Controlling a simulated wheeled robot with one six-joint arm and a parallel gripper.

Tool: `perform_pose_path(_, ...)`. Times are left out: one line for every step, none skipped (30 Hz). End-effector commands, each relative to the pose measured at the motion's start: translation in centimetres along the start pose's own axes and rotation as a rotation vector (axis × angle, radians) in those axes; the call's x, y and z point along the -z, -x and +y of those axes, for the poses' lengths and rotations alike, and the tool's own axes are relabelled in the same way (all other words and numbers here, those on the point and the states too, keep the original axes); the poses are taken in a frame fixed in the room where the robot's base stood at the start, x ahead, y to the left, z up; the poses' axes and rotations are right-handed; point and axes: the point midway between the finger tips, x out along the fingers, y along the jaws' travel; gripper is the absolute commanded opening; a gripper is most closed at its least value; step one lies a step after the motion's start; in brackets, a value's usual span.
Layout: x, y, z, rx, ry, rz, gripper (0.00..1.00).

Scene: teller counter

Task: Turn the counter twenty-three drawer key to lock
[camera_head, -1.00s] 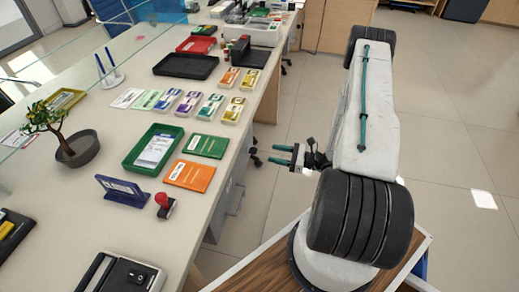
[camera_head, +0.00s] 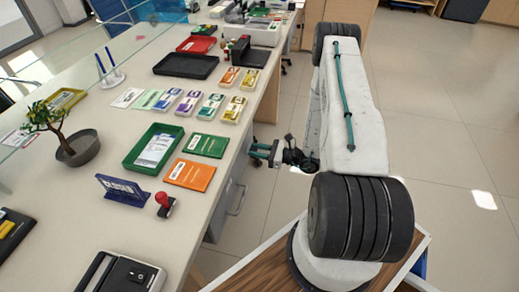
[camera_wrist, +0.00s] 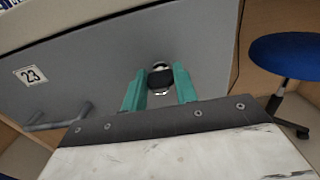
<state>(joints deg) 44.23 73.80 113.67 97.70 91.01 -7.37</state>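In the wrist view the grey drawer front (camera_wrist: 100,62) carries a white label "23" (camera_wrist: 30,75). A black-headed key (camera_wrist: 160,79) sits in a round silver lock on it. My gripper (camera_wrist: 160,71) has its two teal fingers apart, one on each side of the key head, with gaps that look clear of it. In the head view my gripper (camera_head: 262,153) is beside the counter's right edge, and the key is not visible there.
A bar handle (camera_wrist: 58,118) sticks out of the drawer at lower left in the wrist view. A blue stool (camera_wrist: 288,58) stands at the right. The counter top (camera_head: 150,235) holds trays, cards and a stamp (camera_head: 163,203). Open floor lies to the right.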

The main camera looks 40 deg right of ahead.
Motion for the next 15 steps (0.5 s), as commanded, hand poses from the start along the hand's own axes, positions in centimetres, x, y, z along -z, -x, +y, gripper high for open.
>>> perform_pose_path(0.0, 0.0, -0.1, 0.001, 0.001, 0.000, 0.06)
perform_pose_path(0.0, 0.0, -0.1, 0.002, 0.001, 0.000, 0.06)
perform_pose_path(0.0, 1.3, -1.7, 0.009, 0.008, 0.000, 0.06)
perform_pose_path(0.0, 0.8, -1.0, 0.005, 0.003, 0.000, 0.08)
perform_pose_path(0.0, 0.6, -0.8, 0.006, 0.003, 0.000, 0.09)
perform_pose_path(0.0, 0.5, -0.7, 0.006, 0.005, 0.000, 0.06)
perform_pose_path(-0.1, 0.4, -0.6, 0.006, 0.008, 0.000, 0.06)
perform_pose_path(-0.1, 0.3, -0.6, 0.006, 0.013, 0.000, 0.06)
perform_pose_path(-0.1, 0.2, -0.5, 0.006, 0.020, 0.000, 0.06)
perform_pose_path(-0.1, 0.2, -0.5, 0.007, 0.026, 0.000, 0.06)
perform_pose_path(-0.1, 0.2, -0.5, 0.007, 0.034, 0.000, 0.06)
perform_pose_path(-0.1, 0.2, -0.4, 0.008, 0.048, 0.000, 0.06)
perform_pose_path(-0.1, 0.2, -0.4, 0.008, 0.059, 0.000, 0.06)
perform_pose_path(-0.1, 0.2, -0.4, 0.008, 0.073, 0.000, 0.06)
perform_pose_path(-0.1, 0.1, -0.4, 0.008, 0.094, 0.000, 0.06)
